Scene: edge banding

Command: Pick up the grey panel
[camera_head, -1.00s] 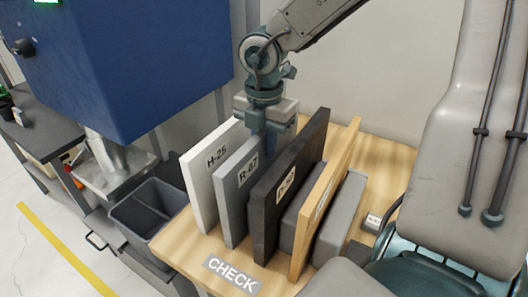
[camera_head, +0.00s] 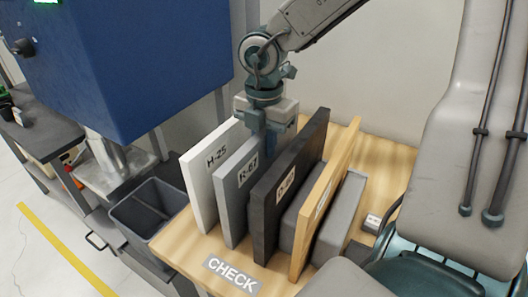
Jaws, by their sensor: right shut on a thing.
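The grey panel (camera_head: 235,205), with a label that seems to read R-67, stands upright on the wooden table between a white panel (camera_head: 200,190) labelled H-25 and a dark panel (camera_head: 265,225). My right gripper (camera_head: 267,148) reaches down from above and is shut on the upper rear part of the grey panel. The fingertips are partly hidden behind the dark panel. My left gripper is not in view.
A wood-coloured panel (camera_head: 325,200) and grey blocks (camera_head: 340,220) stand right of the dark panel. A CHECK label (camera_head: 232,275) lies on the table's (camera_head: 188,240) front. A dark bin (camera_head: 140,225) and a blue machine (camera_head: 130,60) are at left.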

